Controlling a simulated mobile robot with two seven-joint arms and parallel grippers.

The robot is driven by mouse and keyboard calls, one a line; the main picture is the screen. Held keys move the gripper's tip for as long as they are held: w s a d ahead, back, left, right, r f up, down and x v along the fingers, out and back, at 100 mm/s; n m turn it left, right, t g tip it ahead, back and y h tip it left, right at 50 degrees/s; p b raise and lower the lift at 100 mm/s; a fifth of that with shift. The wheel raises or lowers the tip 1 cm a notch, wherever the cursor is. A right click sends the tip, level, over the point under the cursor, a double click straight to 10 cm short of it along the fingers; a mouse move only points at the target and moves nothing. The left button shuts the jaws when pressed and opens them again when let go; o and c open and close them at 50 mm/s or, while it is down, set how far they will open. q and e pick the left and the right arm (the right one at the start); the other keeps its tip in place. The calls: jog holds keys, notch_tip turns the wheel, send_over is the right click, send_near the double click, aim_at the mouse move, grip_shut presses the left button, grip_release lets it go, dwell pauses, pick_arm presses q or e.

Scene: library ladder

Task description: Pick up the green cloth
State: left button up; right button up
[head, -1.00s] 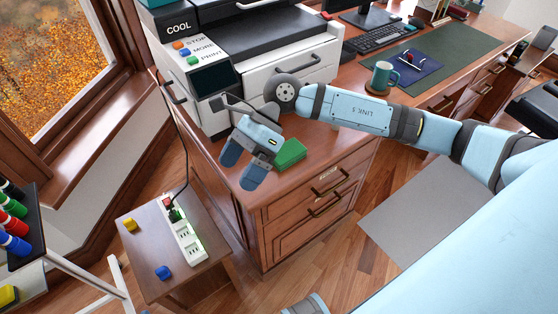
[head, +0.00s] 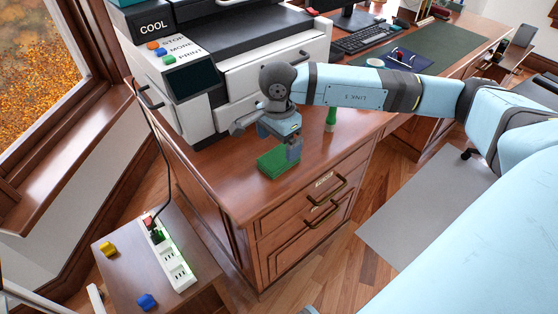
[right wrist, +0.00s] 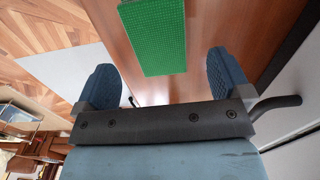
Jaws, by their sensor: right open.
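The green cloth (head: 278,164) is a flat folded block lying on the wooden desk near its front left corner, in front of the printer. My right gripper (head: 281,144) is over the desk right at the cloth, pointing down, and hides part of its far side. In the right wrist view the cloth (right wrist: 153,36) lies beyond and between the two blue fingers of my open right gripper (right wrist: 162,70), with nothing held. Whether a finger touches the cloth I cannot tell. My left gripper is not in view.
The large printer (head: 262,55) stands close behind the cloth. A green upright object (head: 331,115) stands to the right on the desk.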

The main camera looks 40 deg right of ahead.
aim_at(279, 156)
jog(key=shift+f+b, duration=0.55)
jog(key=shift+f, duration=2.15)
jog(key=c, duration=1)
jog(key=shift+r, duration=0.1)
notch_tip(279, 156, up, 20)
jog(key=p, duration=0.3)
jog(key=shift+o, duration=0.6)
jog(key=shift+c, duration=0.3)
